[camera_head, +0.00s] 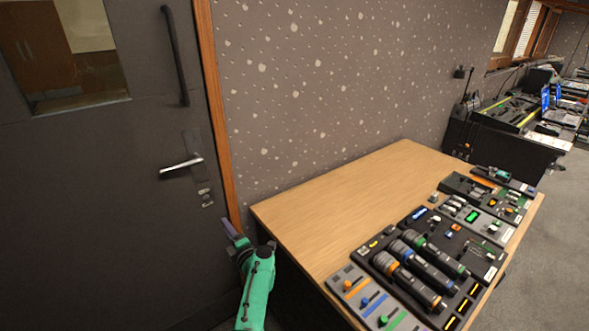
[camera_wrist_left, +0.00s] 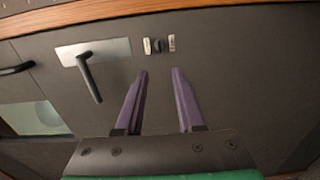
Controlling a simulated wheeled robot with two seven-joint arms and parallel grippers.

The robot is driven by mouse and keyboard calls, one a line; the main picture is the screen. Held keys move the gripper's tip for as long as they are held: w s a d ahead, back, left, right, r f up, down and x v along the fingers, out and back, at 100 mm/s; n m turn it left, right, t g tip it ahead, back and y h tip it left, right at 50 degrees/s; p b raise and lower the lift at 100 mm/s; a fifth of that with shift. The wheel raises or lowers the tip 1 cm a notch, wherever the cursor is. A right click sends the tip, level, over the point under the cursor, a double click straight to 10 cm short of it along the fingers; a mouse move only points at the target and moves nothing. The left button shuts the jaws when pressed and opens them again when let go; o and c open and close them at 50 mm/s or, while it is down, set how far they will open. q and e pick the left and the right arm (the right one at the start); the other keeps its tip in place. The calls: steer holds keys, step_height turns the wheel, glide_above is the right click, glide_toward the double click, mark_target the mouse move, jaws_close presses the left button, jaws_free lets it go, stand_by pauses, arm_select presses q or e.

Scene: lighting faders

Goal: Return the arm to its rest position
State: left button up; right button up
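My left gripper (camera_head: 236,237), with purple fingers on a green arm, is raised beside the left end of the wooden table, in front of the dark door. In the left wrist view its two fingers (camera_wrist_left: 160,90) stand apart with nothing between them. The lighting fader panel (camera_head: 367,299), with orange, blue and green sliders, lies at the table's near edge, to the right of and apart from the left gripper. My right gripper shows in neither view.
The wooden table (camera_head: 345,205) has a wide bare area at its back left. A black tray of microphones (camera_head: 415,267) and other control panels (camera_head: 475,222) line its front. The door (camera_head: 95,190) has a metal handle (camera_head: 181,166), also in the left wrist view (camera_wrist_left: 90,75). A speckled wall stands behind.

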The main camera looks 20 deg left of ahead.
arm_select(q)
steer(key=s+d+f+m+h, duration=0.4)
steer(key=f+m, duration=0.3)
steer(key=f, duration=0.2)
steer(key=s+d+f+m+h, duration=0.5)
steer(key=f+m, duration=0.2)
steer(key=f, duration=0.2)
steer(key=s+d+f+m+h, duration=0.4)
steer(key=f+m, duration=0.3)
steer(key=f, duration=0.2)
steer(key=s+f+m+g, duration=0.3)
steer(key=s+f, duration=0.1)
steer(key=s, duration=0.7)
steer(key=s+f+m+g+h, duration=0.1)
steer(key=s+f+m+g, duration=0.2)
steer(key=s, duration=0.8)
steer(key=s+f+m+g, duration=0.3)
steer(key=s+f, duration=0.4)
steer(key=s, duration=0.5)
steer(key=shift+d+m+h, duration=0.4)
steer(key=shift+d+m, duration=0.05)
steer(key=shift+m, duration=0.25)
